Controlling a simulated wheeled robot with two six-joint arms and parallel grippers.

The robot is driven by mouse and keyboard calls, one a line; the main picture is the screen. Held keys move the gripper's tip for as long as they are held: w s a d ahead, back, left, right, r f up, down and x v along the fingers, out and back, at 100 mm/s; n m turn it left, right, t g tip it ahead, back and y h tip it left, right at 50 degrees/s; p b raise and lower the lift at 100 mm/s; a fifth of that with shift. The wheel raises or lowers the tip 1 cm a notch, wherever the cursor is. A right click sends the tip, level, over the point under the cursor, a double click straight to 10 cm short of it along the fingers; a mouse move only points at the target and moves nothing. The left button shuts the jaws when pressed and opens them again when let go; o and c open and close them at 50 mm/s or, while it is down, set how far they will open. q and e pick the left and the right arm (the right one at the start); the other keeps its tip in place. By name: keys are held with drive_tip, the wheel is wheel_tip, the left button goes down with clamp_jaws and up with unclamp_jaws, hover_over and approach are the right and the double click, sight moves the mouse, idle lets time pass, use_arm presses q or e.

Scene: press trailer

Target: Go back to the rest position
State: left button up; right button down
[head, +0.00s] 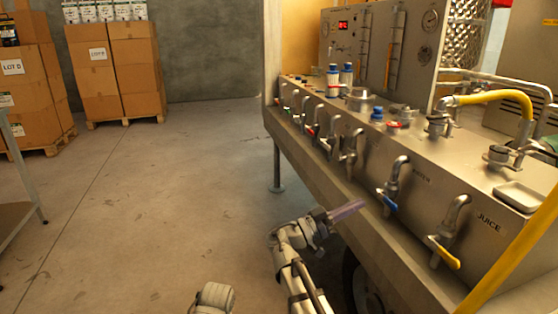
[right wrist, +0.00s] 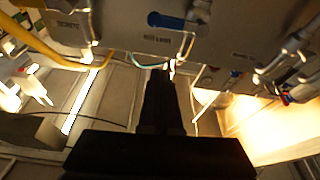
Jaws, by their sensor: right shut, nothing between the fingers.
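My right gripper (head: 352,208) is shut and empty. In the head view it points right, at the front of the steel press trailer (head: 420,215), near the lower edge of its tap panel. I cannot tell whether it touches the trailer. In the right wrist view the dark shut fingers (right wrist: 160,85) point up toward a blue-handled tap (right wrist: 166,20) on the panel, which shows upside down. Only a rounded piece of my left arm shows at the bottom of the head view. My left gripper is not visible.
A row of taps lines the panel, including one with a blue handle (head: 388,200) and one with a yellow handle (head: 442,252). A yellow hose (head: 495,97) lies above. Stacked cartons (head: 100,70) stand far left. The concrete floor (head: 150,210) left of my right arm is clear.

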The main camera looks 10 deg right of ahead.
drive_tip(key=s+a+f+n+y, duration=0.35)
drive_tip(key=f+n+y, duration=0.2)
drive_tip(key=f, duration=0.45)
drive_tip(key=s+a+f+n+y, duration=0.3)
drive_tip(key=a+f+n+y, duration=0.25)
drive_tip(key=f, duration=0.45)
drive_tip(key=s+a+f+n+g+y, duration=0.1)
drive_tip(key=s+a+f+n+y, duration=0.35)
drive_tip(key=a, duration=0.35)
drive_tip(key=s+a+f+n+g+y, duration=0.1)
drive_tip(key=s+a+f+n+y, duration=0.4)
drive_tip(key=a, duration=0.4)
wheel_tip(320, 180, up, 35)
drive_tip(key=m+p, duration=0.1)
drive_tip(key=p, duration=3.3)
drive_tip(key=shift+s+a+p, duration=0.35)
drive_tip(key=shift+s+a, duration=0.05)
drive_tip(key=shift+r, duration=0.1)
